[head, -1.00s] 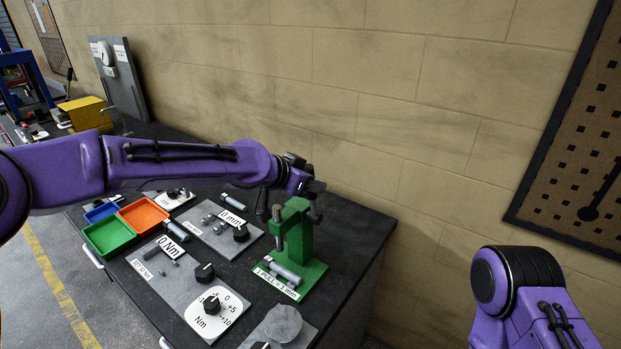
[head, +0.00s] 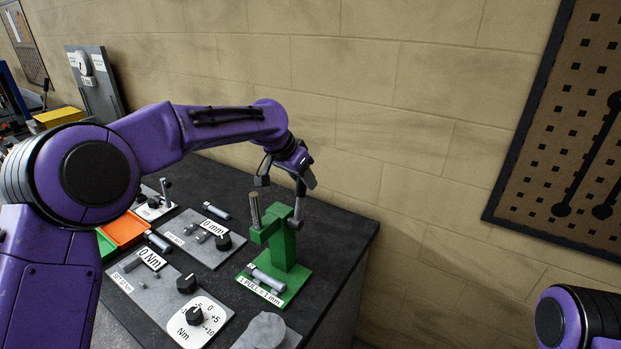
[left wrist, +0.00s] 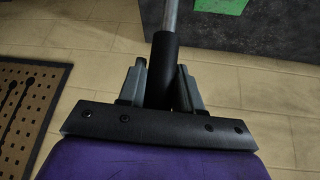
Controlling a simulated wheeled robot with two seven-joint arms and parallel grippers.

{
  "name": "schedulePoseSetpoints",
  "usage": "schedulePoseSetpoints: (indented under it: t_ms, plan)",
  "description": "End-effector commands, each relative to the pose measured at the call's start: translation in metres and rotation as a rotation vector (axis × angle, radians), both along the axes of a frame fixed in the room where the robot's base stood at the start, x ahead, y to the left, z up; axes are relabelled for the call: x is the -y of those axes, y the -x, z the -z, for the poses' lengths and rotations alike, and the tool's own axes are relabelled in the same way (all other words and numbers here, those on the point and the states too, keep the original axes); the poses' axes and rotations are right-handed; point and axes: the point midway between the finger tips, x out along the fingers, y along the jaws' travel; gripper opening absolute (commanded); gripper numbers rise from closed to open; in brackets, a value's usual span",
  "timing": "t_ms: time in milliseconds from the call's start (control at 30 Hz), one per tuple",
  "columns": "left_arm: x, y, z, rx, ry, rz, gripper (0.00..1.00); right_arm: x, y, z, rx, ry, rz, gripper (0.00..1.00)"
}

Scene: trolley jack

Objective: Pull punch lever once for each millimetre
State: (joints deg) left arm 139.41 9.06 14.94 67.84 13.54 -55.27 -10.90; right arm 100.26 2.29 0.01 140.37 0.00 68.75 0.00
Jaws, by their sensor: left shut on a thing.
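The green punch press (head: 285,246) stands on the dark bench top near its right end, with a label at its foot reading "1 PULL = 1 mm" (head: 260,291). A grey ram (head: 255,212) sticks up from the press head. The punch lever (head: 298,198) rises from the press, slightly tilted to the right. My left gripper (head: 303,180) is shut on the lever's upper end, above the press. In the left wrist view, the black lever grip (left wrist: 165,62) lies between the two fingers (left wrist: 162,85), and the steel rod (left wrist: 171,15) runs on beyond it. My right gripper is out of view.
A "0 mm" plate (head: 192,240) with a knob and a "0 Nm" plate (head: 150,278) with dials lie left of the press. An orange tray (head: 124,230) is farther left. The wall is close behind the bench; a perforated board (head: 560,120) hangs at right.

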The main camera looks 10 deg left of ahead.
Motion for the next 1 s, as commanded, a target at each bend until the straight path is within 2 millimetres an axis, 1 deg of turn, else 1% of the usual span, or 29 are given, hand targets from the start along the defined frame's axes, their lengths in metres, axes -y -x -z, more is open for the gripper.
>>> schedulePoseSetpoints:
  t_ms: [267, 300, 333, 367, 600, 700, 767, 900, 1000]
  plan:
    - [0.001, 0.000, 0.001, -0.002, -0.003, 0.003, 0.00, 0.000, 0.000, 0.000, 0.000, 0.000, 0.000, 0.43]
    - [0.001, 0.000, 0.001, -0.001, -0.003, 0.004, 0.43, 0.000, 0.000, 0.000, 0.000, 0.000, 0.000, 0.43]
    - [0.001, 0.000, 0.001, -0.001, -0.003, 0.004, 0.53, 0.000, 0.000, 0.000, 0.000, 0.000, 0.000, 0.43]
    - [0.001, 0.000, 0.001, -0.001, -0.003, 0.004, 0.55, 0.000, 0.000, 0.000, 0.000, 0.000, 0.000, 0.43]
    - [0.001, 0.000, 0.001, -0.001, -0.003, 0.004, 0.55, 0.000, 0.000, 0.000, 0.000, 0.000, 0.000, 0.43]
    - [-0.001, 0.002, -0.004, 0.000, -0.002, 0.003, 0.55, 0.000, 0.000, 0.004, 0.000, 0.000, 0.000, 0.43]
    - [-0.004, 0.006, -0.012, 0.003, -0.001, 0.002, 0.55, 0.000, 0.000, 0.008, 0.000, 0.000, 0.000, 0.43]
    - [-0.013, 0.019, -0.040, 0.004, -0.001, 0.003, 0.55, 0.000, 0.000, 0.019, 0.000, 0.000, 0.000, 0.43]
    - [-0.020, 0.029, -0.061, 0.003, -0.001, 0.003, 0.55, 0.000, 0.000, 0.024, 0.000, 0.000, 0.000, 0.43]
